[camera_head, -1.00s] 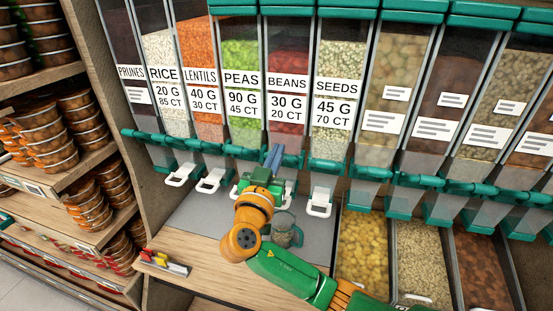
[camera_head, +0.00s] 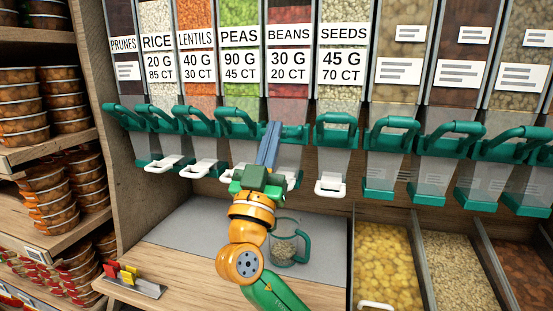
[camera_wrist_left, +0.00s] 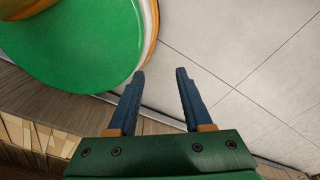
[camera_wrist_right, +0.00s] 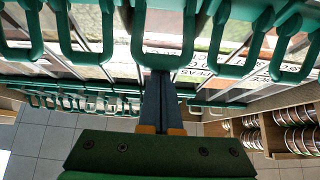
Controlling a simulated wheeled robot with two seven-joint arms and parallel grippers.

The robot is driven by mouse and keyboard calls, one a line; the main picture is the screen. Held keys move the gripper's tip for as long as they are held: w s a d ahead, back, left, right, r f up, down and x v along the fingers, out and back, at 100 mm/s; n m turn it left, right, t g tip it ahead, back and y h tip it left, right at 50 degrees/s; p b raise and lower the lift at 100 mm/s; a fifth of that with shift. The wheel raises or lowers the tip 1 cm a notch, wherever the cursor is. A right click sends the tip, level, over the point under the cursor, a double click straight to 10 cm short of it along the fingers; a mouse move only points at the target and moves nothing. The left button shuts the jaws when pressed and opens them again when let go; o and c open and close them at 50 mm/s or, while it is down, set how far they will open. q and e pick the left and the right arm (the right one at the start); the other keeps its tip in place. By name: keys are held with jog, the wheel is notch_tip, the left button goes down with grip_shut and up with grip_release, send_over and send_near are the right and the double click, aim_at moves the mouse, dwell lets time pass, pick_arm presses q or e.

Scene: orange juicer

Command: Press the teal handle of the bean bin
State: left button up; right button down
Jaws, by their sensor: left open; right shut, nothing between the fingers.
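The bean bin (camera_head: 288,88), labelled BEANS, holds red beans in the row of dispensers. Its teal handle (camera_head: 294,130) is at the lower front, partly hidden behind my right gripper (camera_head: 272,126). The blue fingers of my right gripper are shut and empty, pointing up at the handle's left part. In the right wrist view the fingertips (camera_wrist_right: 161,74) meet the edge of a teal handle bar (camera_wrist_right: 165,59); I cannot tell whether they press on it. My left gripper (camera_wrist_left: 160,71) shows only in the left wrist view, open and empty above the floor.
A clear jug (camera_head: 286,246) with a teal handle and pale contents stands on the grey mat (camera_head: 200,220) below the bins. The peas (camera_head: 240,70) and seeds (camera_head: 343,80) bins flank the bean bin. Open food trays (camera_head: 384,255) lie at right. A small rack (camera_head: 135,280) stands front left.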

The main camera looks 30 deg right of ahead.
pick_arm(q)
notch_tip(320, 180, down, 9)
jog(key=w+a+b, duration=0.1)
jog(key=b, duration=0.5)
jog(key=shift+w+a+r, duration=0.15)
jog(key=shift+a, duration=0.15)
pick_arm(e)
notch_tip(320, 180, down, 2)
jog(key=shift+f+t+h, duration=0.2)
jog(key=shift+t+h, duration=0.3)
pick_arm(q)
jog(key=shift+d, duration=0.1)
